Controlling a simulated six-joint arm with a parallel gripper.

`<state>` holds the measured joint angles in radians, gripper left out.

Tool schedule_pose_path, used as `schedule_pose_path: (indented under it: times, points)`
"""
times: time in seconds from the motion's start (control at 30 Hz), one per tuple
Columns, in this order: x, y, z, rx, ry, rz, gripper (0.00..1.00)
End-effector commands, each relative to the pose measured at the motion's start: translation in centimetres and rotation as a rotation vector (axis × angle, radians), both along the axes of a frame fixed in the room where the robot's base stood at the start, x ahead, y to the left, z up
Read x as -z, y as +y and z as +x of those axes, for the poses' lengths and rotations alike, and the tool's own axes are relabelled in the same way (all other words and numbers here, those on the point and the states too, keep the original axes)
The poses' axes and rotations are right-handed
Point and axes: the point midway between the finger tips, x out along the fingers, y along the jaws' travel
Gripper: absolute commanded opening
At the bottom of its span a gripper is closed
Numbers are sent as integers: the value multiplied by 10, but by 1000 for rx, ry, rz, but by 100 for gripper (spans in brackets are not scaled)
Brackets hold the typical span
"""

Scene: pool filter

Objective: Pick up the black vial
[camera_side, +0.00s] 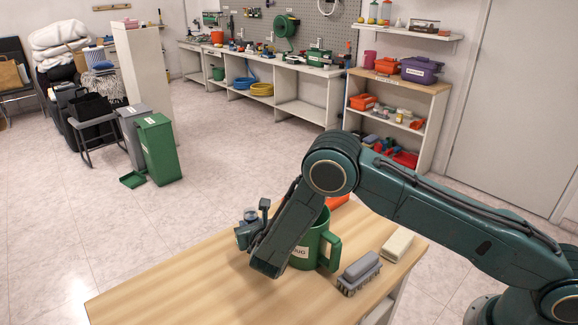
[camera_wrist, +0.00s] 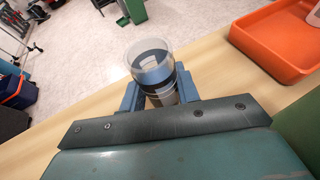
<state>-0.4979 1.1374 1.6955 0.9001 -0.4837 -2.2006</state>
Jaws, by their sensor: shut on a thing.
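In the wrist view a clear-topped cylindrical vial (camera_wrist: 150,62) with dark and blue-grey bands and a pale label stands between the blue fingers of my gripper (camera_wrist: 158,88). The fingers are closed on its sides, and its lower end is partly hidden by the gripper body. In the side view my gripper (camera_side: 243,236) is at the far left part of the wooden table (camera_side: 190,280), with a small grey piece of the vial (camera_side: 251,215) showing above it. I cannot tell whether the vial touches the table.
A green mug (camera_side: 308,247) stands just right of my gripper, partly behind my arm. A grey brush (camera_side: 359,272) and a pale block (camera_side: 397,245) lie further right. An orange tray (camera_wrist: 278,42) is at the right in the wrist view. The table's left front is clear.

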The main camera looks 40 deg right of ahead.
Motion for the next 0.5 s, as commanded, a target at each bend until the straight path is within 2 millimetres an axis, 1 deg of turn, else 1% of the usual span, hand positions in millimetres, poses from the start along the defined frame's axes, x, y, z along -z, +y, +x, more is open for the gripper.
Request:
schedule_pose_path:
  times: [0.03,0.27,0.5]
  points:
    - [-8,0,0,0,-4,1,8]
    - [-46,0,1,1,-4,3,8]
    - [-94,0,0,1,-4,3,8]
